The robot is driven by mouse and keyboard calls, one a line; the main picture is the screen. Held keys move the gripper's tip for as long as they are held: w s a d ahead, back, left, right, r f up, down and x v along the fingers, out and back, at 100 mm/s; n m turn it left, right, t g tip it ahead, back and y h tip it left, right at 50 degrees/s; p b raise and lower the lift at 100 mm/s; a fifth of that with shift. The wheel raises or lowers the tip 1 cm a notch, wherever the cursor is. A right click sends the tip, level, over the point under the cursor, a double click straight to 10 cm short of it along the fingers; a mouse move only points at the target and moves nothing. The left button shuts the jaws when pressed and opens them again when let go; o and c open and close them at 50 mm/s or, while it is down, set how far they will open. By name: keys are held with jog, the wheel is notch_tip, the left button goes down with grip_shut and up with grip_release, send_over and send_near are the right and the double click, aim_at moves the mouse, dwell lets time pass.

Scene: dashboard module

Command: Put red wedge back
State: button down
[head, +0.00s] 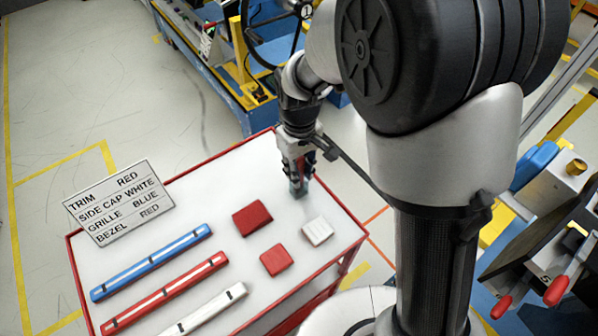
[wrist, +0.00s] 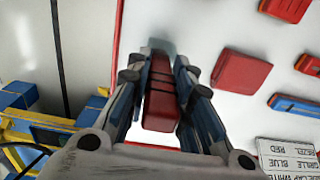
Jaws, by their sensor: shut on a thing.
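My gripper (head: 298,188) is over the far right part of the white table top, fingers pointing down. In the wrist view my gripper (wrist: 160,70) is shut on the red wedge (wrist: 160,105), a long narrow red block between the two fingers. In the head view the fingers mostly hide the wedge. I cannot tell whether it touches the table. Two flat red blocks lie in front of the gripper, a larger one (head: 252,218) and a smaller one (head: 275,260). A ribbed white block (head: 318,231) lies to their right.
The red-edged table (head: 200,190) also holds a blue bar (head: 150,262), a red bar (head: 165,292) and a white bar (head: 208,310) at the left. A printed sign (head: 118,203) stands at the left edge. A blue and yellow bench (head: 240,95) is behind the table.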

jog(key=c, duration=1.4)
grip_release()
jog(key=shift+f, duration=0.25)
notch_tip(320, 180, up, 13)
jog(key=p, duration=0.4)
jog(key=shift+d+f, duration=0.15)
jog(key=shift+f, duration=0.05)
jog(key=s+d+r+m+t, duration=0.2)
jog(key=s+d+r+m, duration=0.1)
jog(key=s+d+r, duration=0.55)
jog(key=s+d+m+t, duration=0.1)
jog(key=s, duration=0.2)
jog(key=s+d+r+m, duration=0.1)
jog(key=s, duration=0.3)
jog(key=s+d+m+t, duration=0.1)
jog(key=s, duration=0.3)
jog(key=shift+d+r+m+t, duration=0.15)
jog(key=shift+d+m+t, duration=0.15)
jog(key=shift+d+m, duration=0.1)
